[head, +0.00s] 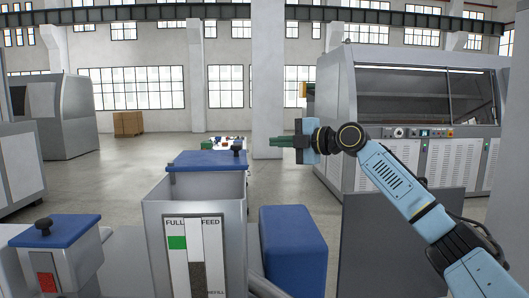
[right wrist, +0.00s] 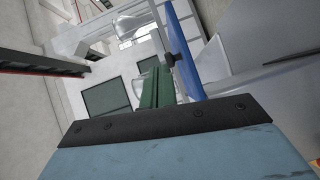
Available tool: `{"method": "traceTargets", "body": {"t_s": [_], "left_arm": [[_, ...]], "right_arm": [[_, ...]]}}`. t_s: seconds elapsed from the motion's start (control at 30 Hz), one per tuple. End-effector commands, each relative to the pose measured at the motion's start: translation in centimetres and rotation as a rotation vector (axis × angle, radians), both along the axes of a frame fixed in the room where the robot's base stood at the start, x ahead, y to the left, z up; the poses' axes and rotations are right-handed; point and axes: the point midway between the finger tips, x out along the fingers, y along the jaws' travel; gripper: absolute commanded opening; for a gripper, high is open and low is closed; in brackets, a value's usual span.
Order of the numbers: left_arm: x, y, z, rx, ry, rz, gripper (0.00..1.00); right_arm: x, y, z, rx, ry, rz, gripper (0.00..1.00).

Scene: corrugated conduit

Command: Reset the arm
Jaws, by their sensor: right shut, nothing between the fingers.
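My right arm (head: 400,185) comes in from the lower right in the head view. It is raised and bent, with the forearm reaching left. My right gripper (head: 272,142) points left in the air, above and to the right of the open grey hopper. Its green fingers are shut and hold nothing. In the right wrist view the green fingers (right wrist: 157,90) lie together beyond the dark edge of the gripper body. My left gripper and left arm are not in view.
The grey hopper (head: 152,245) carries a FULL/FEED level label, and a blue lid (head: 208,161) stands at its back. A blue box (head: 293,250) is to its right. A smaller blue-lidded container (head: 55,231) is at lower left. A large grey machine (head: 420,130) stands behind my arm.

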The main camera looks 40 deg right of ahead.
Motion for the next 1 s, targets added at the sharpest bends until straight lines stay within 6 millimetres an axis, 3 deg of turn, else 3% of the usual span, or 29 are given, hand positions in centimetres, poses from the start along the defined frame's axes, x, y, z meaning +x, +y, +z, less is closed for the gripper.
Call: {"method": "traceTargets", "body": {"t_s": [0.1, 0.3, 0.67, 0.77, 1.0], "left_arm": [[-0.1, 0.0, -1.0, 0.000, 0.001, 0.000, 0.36], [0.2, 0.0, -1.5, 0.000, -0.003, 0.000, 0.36], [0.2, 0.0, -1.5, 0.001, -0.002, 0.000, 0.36], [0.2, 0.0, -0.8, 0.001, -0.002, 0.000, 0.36], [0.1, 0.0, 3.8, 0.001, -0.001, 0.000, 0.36]], "right_arm": [[-1.4, -2.1, -0.1, 0.003, 0.002, -0.001, 0.00], [-2.9, -4.4, 0.4, 0.002, 0.002, 0.000, 0.00], [-3.4, -5.0, 0.6, 0.001, 0.001, 0.002, 0.00], [-3.4, -5.0, 1.4, 0.000, 0.001, 0.002, 0.00], [-3.4, -5.0, 6.0, 0.000, 0.001, 0.002, 0.00]]}}
